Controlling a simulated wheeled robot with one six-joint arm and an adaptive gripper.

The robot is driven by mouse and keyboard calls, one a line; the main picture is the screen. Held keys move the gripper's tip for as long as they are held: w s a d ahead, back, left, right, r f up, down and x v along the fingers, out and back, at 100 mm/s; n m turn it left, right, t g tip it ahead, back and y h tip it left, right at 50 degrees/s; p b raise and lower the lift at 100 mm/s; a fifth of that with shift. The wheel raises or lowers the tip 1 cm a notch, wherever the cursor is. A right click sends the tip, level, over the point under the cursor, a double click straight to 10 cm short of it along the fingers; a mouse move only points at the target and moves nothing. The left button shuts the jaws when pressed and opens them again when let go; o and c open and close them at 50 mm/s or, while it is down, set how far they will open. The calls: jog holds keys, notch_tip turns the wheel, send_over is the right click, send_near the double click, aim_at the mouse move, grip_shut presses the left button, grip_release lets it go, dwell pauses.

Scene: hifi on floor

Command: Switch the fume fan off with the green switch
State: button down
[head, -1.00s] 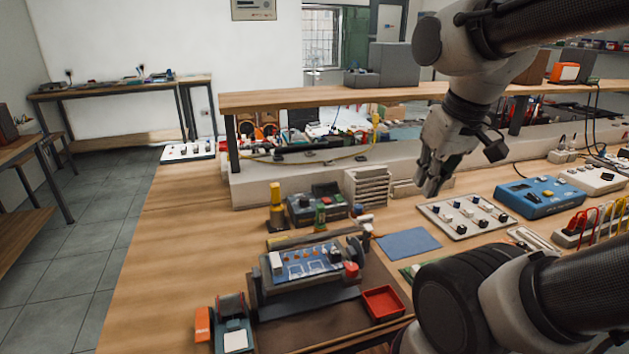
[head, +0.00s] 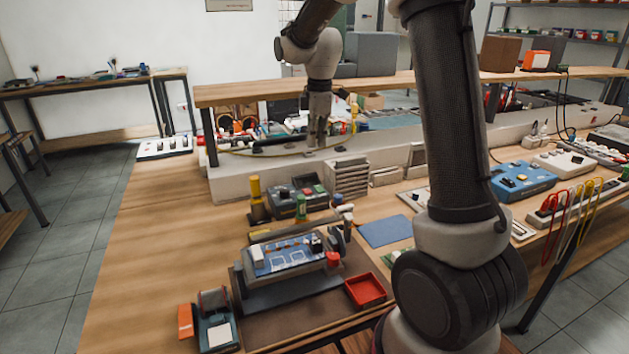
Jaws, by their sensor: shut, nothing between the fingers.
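My gripper (head: 317,135) is shut and empty. It points down in front of the raised back shelf, beyond the dark device on the bench. That dark device (head: 284,198) has small coloured parts on its top. A small green object (head: 301,207) stands at its front edge; I cannot tell whether it is a switch. A white switch panel (head: 412,199) lies to the right, partly hidden by my arm. Another white panel with dark knobs (head: 165,147) lies at the bench's far left end. I cannot make out which thing is the fume fan.
A yellow-capped bottle (head: 256,200), a stack of grey trays (head: 347,178) and a blue mat (head: 385,231) are on the bench. A circuit board in a holder (head: 287,255) and a red tray (head: 366,290) are nearer. The bench's left strip is clear.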

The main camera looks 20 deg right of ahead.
aim_at(315, 192)
jog(key=shift+n, duration=1.2)
jog(key=shift+f, duration=0.1)
jog(key=f, duration=0.4)
jog(key=w+f, duration=0.1)
jog(key=f, duration=0.8)
jog(key=shift+w+f, duration=0.4)
jog(key=shift+f, duration=0.35)
jog(key=shift+s, duration=0.2)
jog(key=shift+s+r, duration=0.15)
jog(key=shift+s, duration=0.4)
jog(key=shift+r, duration=0.1)
